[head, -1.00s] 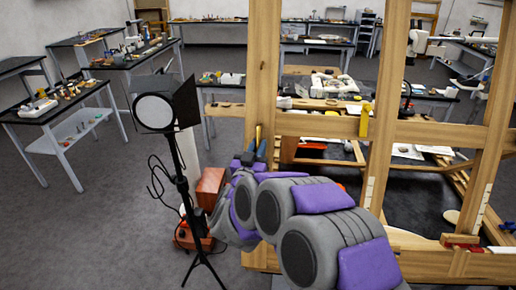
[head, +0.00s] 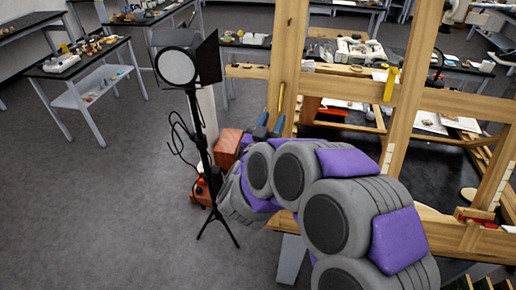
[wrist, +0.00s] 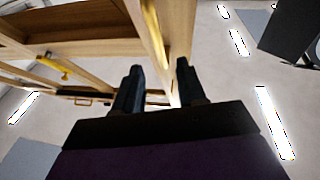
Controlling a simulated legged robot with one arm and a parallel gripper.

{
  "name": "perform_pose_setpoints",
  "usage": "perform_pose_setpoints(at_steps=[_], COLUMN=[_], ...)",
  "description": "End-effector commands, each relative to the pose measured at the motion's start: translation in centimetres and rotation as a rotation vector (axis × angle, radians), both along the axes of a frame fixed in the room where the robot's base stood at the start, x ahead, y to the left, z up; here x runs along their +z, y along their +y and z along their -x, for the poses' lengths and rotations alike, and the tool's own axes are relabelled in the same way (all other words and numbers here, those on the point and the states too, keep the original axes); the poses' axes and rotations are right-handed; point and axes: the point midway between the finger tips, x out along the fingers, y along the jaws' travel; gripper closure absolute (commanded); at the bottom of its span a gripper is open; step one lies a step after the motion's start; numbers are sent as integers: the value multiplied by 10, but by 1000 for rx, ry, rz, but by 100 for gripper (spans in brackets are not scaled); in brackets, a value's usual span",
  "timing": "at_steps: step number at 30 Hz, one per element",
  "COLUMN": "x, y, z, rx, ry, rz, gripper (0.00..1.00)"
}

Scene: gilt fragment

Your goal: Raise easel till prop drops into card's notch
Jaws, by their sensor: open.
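The easel is a large wooden frame (head: 405,95) filling the right half of the head view. Pale stepped strips run along its middle post (head: 388,160) and right post (head: 499,192); I cannot tell whether either is the card with the notch. A yellow piece (head: 391,84) sits on the crossbar and also shows in the wrist view (wrist: 52,67). No prop can be made out for certain. My gripper (head: 269,127) is open and empty beside the easel's left post. In the wrist view, its dark fingers (wrist: 157,88) point up towards the wooden frame; contact is unclear.
A studio lamp on a black tripod (head: 200,135) stands left of my arm, with a loose cable. A red piece (head: 475,215) lies at the easel's lower right. Open grey floor (head: 90,210) lies left.

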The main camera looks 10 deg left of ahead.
Motion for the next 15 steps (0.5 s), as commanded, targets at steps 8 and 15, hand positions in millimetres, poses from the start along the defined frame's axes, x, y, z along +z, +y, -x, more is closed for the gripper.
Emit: perform_pose_setpoints(at_steps=[8, 15], x=[-11, -17], y=[13, 21], z=[53, 84], rx=[3, 3], ry=[2, 2], rz=[0, 1], gripper=[60, 60])
